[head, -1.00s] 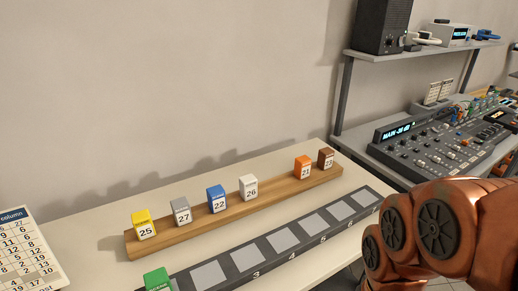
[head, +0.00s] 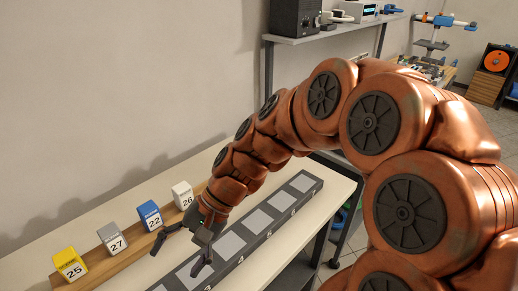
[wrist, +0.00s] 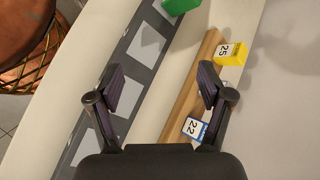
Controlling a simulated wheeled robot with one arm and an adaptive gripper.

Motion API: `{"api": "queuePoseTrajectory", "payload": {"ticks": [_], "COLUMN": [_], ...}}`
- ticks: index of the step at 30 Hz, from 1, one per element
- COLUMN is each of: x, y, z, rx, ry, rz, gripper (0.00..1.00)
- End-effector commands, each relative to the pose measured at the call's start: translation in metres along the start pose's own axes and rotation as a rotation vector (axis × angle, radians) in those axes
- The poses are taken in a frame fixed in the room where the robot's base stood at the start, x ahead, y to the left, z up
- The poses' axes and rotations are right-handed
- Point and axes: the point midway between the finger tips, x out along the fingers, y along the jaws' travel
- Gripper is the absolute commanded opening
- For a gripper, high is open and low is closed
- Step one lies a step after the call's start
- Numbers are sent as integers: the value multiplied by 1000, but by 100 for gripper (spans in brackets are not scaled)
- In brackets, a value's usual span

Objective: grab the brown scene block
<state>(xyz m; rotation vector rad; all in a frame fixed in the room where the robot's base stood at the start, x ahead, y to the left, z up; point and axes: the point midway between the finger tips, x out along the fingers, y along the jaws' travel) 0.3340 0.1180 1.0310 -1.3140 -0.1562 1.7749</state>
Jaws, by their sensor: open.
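The brown scene block is not visible in either view now; my arm covers the far right part of the wooden rack (head: 128,252) in the head view. My gripper (head: 178,260) is open and empty, fingers pointing down above the table, in front of the blue block (head: 150,214) marked 22 and white block (head: 183,195) marked 26. In the wrist view, my open gripper (wrist: 160,85) has one finger over the slotted strip (wrist: 144,50) and the other over the wooden rack (wrist: 187,98). The blue block (wrist: 193,128) shows beside the right finger.
A yellow block (head: 70,264) marked 25 and a grey block (head: 112,238) marked 27 stand on the rack's left part. A green block (wrist: 180,5) is at the wrist view's top edge. The slotted strip (head: 262,219) runs along the rack's front. A shelf (head: 325,34) stands behind right.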

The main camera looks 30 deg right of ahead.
Motion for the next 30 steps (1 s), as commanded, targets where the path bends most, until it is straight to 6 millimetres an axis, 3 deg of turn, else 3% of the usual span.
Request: {"api": "queuePoseTrajectory", "payload": {"ticks": [3, 7, 11, 14, 19, 24, 30], "x": [-18, -48, -88, -126, -194, -254, -293], "y": [-34, -61, -74, -71, -35, 28, 90], "z": [-35, -82, -135, -181, -260, -323, -361], "rx": [150, 321, 500, 640, 882, 1095, 1241], "ry": [-13, -18, -22, -21, -12, -4, 4], "rz": [-191, -404, -620, -790, -1081, -1345, -1537], "gripper": [79, 79, 79, 79, 79, 79, 79]}}
